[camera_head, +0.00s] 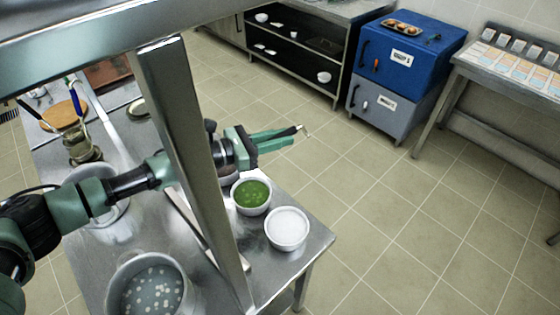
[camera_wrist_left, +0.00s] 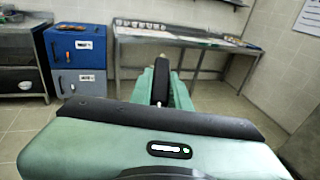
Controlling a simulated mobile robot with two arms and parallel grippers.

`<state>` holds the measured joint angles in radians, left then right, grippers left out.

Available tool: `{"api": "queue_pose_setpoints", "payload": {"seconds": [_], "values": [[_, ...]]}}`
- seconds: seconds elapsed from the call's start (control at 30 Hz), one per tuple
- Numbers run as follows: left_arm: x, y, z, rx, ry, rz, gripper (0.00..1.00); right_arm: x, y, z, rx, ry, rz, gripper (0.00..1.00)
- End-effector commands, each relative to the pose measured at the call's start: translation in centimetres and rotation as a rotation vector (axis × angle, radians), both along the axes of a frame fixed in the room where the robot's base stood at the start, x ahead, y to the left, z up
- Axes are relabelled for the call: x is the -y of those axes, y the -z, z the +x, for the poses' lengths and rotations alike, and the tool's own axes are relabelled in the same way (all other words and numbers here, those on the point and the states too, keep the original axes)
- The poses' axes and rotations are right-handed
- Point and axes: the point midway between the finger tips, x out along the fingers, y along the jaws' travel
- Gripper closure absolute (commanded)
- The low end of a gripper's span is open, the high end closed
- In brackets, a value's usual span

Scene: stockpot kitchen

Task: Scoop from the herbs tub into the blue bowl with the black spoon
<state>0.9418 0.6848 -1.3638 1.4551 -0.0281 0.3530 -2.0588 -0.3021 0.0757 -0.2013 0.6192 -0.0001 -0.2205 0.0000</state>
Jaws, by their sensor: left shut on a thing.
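My left gripper (camera_head: 299,131) reaches past the table's far right corner, over the floor. It is shut on a slim dark thing, apparently the black spoon (camera_wrist_left: 161,80), which shows as a black upright shape between the green fingers in the left wrist view. Most of the spoon is hidden, and its bowl is not clear. The herbs tub (camera_head: 251,209), a round pale tub with green contents, stands on the table below and left of the gripper, apart from it. I see no blue bowl. My right gripper is not in view.
A white tub with white contents (camera_head: 287,228) stands by the table's right edge. A large pot (camera_head: 119,275) stands at the front left. A metal post (camera_head: 190,150) crosses the view before my left arm.

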Motion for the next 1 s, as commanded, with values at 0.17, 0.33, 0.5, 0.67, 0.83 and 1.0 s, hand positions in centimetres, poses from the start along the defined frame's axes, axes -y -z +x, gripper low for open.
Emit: {"api": "queue_pose_setpoints", "payload": {"seconds": [0.17,0.33,0.5,0.67,0.83,1.0], "values": [[0.0,2.7,0.0,0.000,0.000,0.000,1.00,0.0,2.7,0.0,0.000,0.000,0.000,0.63],[0.0,5.2,0.0,0.000,0.000,0.000,1.00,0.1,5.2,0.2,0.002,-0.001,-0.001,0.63],[0.0,7.1,0.0,0.000,0.000,-0.001,1.00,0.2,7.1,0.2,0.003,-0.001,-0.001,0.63],[0.0,7.3,0.0,0.000,0.000,-0.001,1.00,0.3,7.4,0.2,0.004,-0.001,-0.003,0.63],[0.0,7.2,0.0,0.000,0.000,-0.001,1.00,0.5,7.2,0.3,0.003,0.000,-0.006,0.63],[0.0,7.0,0.0,0.000,0.000,-0.001,1.00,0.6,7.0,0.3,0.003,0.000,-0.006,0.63]]}}
